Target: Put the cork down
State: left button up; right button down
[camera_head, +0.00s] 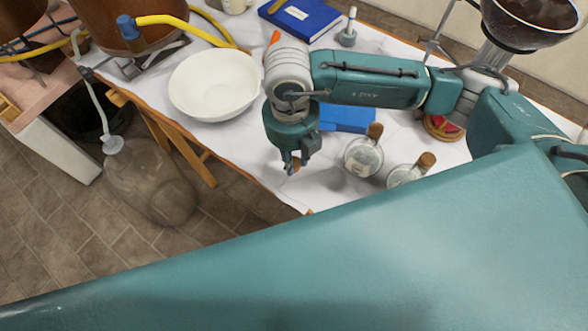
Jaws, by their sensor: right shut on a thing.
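My right gripper (293,167) points down over the front part of the white-topped table, left of two glass flasks. It is shut on a small brown cork (296,163), mostly hidden between the fingers. I cannot tell whether the cork touches the table. The nearer-left flask (362,158) has a cork stopper (375,131) in its neck. The other flask (403,176) also has a stopper (426,160). My left gripper is not in view.
A white bowl (214,85) stands left of the gripper. One blue book (347,118) lies behind it and another blue book (300,15) at the back. A large glass jug (150,180) stands on the floor. The table's front edge is close below the gripper.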

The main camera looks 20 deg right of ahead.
notch_tip(320, 180, down, 3)
jog(key=shift+f, duration=0.15)
notch_tip(320, 180, down, 3)
jog(key=shift+f+p, duration=0.2)
jog(key=shift+p, duration=0.25)
jog(key=shift+f, duration=0.4)
jog(key=shift+f, duration=0.1)
jog(key=c, duration=1.9)
grip_release()
jog(key=shift+f, duration=0.1)
jog(key=shift+c, duration=0.2)
jog(key=o, duration=0.5)
jog(key=shift+c, duration=0.2)
